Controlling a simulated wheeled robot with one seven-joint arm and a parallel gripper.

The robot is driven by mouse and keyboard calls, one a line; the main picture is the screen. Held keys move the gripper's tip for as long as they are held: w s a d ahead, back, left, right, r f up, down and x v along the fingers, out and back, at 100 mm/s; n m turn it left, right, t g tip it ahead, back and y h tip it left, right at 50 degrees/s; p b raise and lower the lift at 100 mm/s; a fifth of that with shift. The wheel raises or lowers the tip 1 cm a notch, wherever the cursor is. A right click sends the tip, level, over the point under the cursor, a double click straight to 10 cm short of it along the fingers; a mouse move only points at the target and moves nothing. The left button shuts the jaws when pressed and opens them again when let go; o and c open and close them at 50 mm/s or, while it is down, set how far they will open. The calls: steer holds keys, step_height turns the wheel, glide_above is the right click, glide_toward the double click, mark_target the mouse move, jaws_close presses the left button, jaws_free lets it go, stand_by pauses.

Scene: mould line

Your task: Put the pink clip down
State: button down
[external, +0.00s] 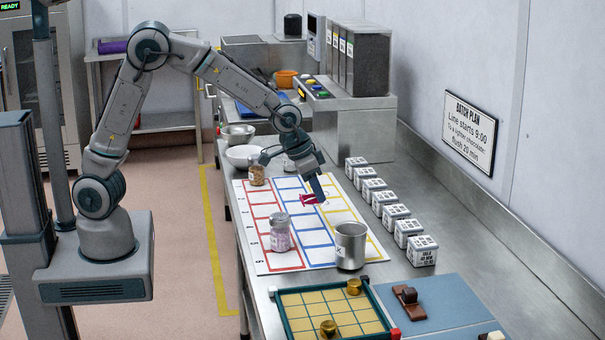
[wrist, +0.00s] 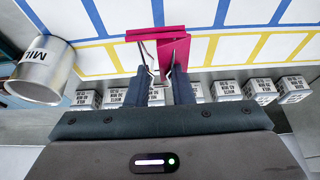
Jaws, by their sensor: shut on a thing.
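The pink clip (external: 313,199) is held at the tips of my gripper (external: 318,186), over the marked white sheet (external: 263,261). In the wrist view the pink clip (wrist: 165,47) has two flat pink plates and thin metal wire arms. The fingers of my gripper (wrist: 167,82) are closed on the wire arms. The sheet (wrist: 105,62) lies behind the clip in that view, with blue and yellow outlined boxes. I cannot tell whether the clip touches the sheet.
Several white labelled blocks (external: 397,215) line the right side. A gridded tray (external: 282,322) sits in front.

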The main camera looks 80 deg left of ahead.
steer(key=a+f, duration=0.1)
steer(key=w+a, duration=0.1)
steer(key=w+a+f, duration=0.1)
steer(key=a, duration=0.1)
steer(key=shift+w+f, duration=0.15)
steer(key=shift+f, duration=0.2)
steer(key=shift+f+p, duration=0.6)
steer(key=shift+f, duration=1.45)
steer(key=shift+f, duration=0.1)
steer(key=c, duration=1.3)
jaws_free()
